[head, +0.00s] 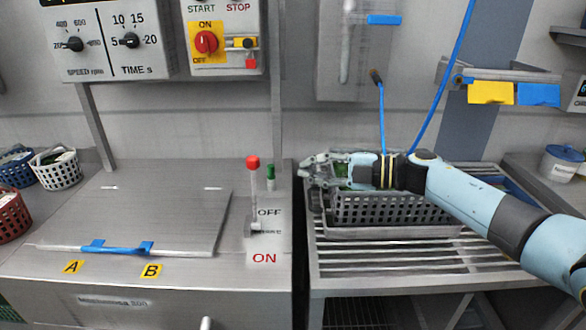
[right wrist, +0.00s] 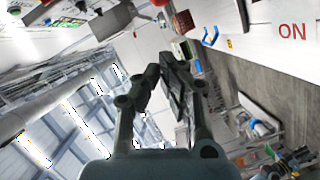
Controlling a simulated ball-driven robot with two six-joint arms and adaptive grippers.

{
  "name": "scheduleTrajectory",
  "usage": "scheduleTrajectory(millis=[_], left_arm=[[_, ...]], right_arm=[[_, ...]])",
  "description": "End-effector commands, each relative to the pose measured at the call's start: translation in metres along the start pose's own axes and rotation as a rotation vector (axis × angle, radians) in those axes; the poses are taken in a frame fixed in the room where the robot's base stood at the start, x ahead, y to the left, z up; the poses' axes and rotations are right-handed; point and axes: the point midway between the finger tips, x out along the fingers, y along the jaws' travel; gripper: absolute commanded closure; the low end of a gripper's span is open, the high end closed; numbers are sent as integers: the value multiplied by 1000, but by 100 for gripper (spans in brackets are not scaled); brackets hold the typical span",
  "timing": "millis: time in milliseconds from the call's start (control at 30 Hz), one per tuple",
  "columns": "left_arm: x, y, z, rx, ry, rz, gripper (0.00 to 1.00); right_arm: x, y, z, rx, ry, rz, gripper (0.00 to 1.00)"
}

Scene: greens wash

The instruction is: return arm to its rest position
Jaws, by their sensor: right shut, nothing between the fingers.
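My right arm comes in from the right in the head view. My right gripper (head: 312,171) points left, above the left end of a dark grey basket (head: 390,210) on the slatted rack. It is shut and empty. In the right wrist view its fingers (right wrist: 172,75) stand close together with nothing between them, and the tilted room shows behind. Some green (head: 342,172) shows behind the gripper, partly hidden by it. My left gripper is in neither view.
Left of the gripper, a red-knobbed lever (head: 253,180) stands upright beside a closed steel lid (head: 150,215) with a blue handle. A slatted rack (head: 390,262) holds the basket. Blue hoses (head: 440,80) hang near the arm. Small baskets (head: 58,170) stand far left.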

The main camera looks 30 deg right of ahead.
Motion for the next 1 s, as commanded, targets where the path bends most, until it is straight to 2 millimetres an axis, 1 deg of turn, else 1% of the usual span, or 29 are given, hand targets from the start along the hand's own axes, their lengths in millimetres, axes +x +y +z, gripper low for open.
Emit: scheduleTrajectory(millis=[100, 300, 633, 733, 767, 867, 933, 1000], left_arm=[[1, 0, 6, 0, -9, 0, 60], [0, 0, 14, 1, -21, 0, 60], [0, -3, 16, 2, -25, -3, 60], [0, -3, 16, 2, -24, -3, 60], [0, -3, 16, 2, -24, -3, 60], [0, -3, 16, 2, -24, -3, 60], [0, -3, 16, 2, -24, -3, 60], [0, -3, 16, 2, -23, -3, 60]], right_arm=[[-6, 0, 0, 0, 0, -1, 100], [-6, 0, 0, 0, 0, 0, 100], [-6, 0, 0, 0, -1, 2, 100], [-4, 6, -1, 4, -29, 39, 100], [-3, 8, -1, 10, -49, 64, 100], [-3, 26, -2, 49, -166, 194, 100], [-10, 38, -1, 111, -285, 310, 100], [-25, 46, 0, 206, -425, 417, 100]])
